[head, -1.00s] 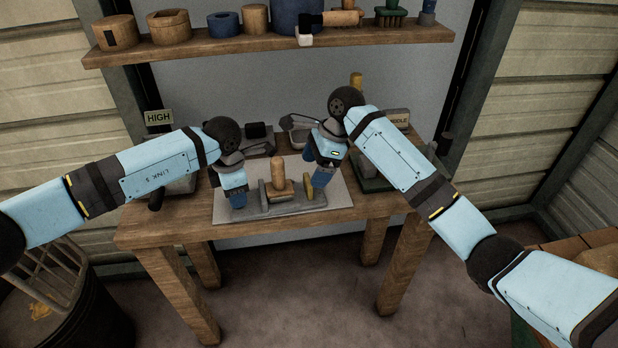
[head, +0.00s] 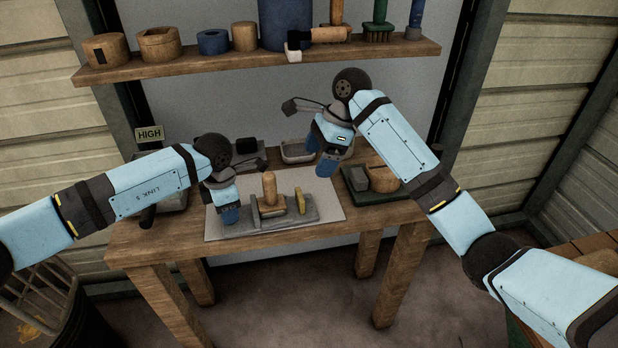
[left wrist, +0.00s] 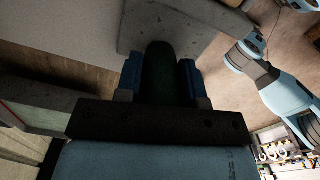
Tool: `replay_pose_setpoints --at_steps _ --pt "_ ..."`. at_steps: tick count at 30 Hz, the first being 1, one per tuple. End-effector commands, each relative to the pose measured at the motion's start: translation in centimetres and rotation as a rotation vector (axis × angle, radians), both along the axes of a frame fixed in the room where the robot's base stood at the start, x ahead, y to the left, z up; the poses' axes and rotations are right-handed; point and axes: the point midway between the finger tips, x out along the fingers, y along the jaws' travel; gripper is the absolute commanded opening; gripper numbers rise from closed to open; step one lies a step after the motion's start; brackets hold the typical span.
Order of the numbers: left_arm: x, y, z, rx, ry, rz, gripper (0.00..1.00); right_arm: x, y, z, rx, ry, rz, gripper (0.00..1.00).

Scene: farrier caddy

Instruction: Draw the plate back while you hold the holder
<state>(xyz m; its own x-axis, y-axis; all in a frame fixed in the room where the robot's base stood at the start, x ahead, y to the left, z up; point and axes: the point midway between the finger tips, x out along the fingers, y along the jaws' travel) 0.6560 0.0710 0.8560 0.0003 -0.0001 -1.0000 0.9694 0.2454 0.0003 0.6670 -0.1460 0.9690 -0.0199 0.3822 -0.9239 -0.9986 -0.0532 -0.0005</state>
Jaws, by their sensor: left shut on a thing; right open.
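The holder is a low grey block (head: 288,216) on a pale grey mat, with a wooden peg (head: 269,188) standing up from its middle and a yellow upright piece (head: 300,200) near its right end. I cannot tell which part is the plate. My left gripper (head: 231,215) is at the holder's left end. In the left wrist view it (left wrist: 160,75) is shut on a dark green grip (left wrist: 160,68), with the grey slab of the holder (left wrist: 170,25) beyond. My right gripper (head: 327,170) is open and empty, above and behind the holder's right end.
The mat (head: 330,212) lies on a wooden table (head: 130,240). A green tray (head: 365,196) with a grey block and a wooden piece stands right of it. A grey dish (head: 297,154) is behind. A loaded shelf (head: 200,62) crosses above.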

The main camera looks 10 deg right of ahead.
Motion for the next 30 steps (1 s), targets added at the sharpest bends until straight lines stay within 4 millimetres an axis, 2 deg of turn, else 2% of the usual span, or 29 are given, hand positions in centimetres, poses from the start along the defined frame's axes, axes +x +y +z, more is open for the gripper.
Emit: replay_pose_setpoints --at_steps 5,6,9,18,22,23,30 --pt "-0.01 0.09 -0.10 0.002 0.000 0.001 0.01 0.00 0.01 -0.03 0.000 0.000 0.000 0.85" --pt "-0.01 0.09 -0.10 0.002 0.000 0.001 0.40 0.00 0.02 -0.04 0.000 0.000 0.000 0.85" --pt "-0.01 0.08 -0.09 0.002 0.000 0.001 0.63 0.00 0.02 -0.04 0.000 0.000 0.000 0.85" --pt "0.00 0.02 -0.02 0.000 0.000 0.000 0.67 -0.01 0.02 -0.02 0.000 0.000 0.000 0.85" --pt "0.00 0.00 -0.01 0.000 0.000 0.000 0.97 -0.01 0.02 -0.02 0.000 0.000 0.000 0.85" --pt "0.00 0.00 -0.01 0.000 0.000 0.000 1.00 -0.01 0.02 -0.02 0.000 0.000 0.000 0.85" --pt "-0.01 -0.01 0.00 0.000 0.000 0.000 1.00 0.00 0.02 -0.02 0.000 0.000 0.000 0.85"
